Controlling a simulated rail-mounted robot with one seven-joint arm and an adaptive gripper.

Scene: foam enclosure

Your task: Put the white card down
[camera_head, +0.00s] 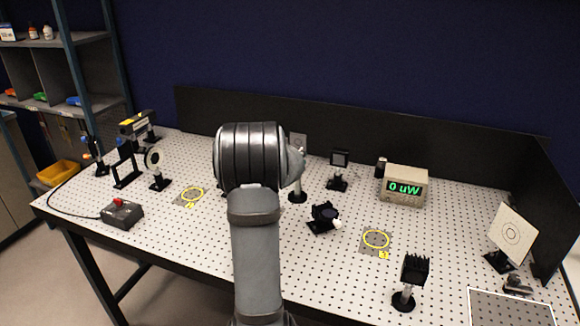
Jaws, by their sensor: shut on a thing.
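My arm rises through the middle of the picture, and its thick wrist hides my gripper and whatever it holds. A white card with concentric rings (512,236) stands tilted at the right on a black base, well apart from my arm. A small pale grey square plate (298,141) shows just right of my wrist, above a light post with a black base. Most of that plate's surroundings are covered by my wrist, and I cannot tell whether it is a card or whether it is held.
The perforated table (440,225) carries yellow rings on grey patches (376,239) (192,194), a meter reading 0 uW (404,186), a black finned block (413,270), a dark mount (323,217) and a red-button box (122,213). A white-bordered grey area (510,312) lies front right. Black panels stand behind.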

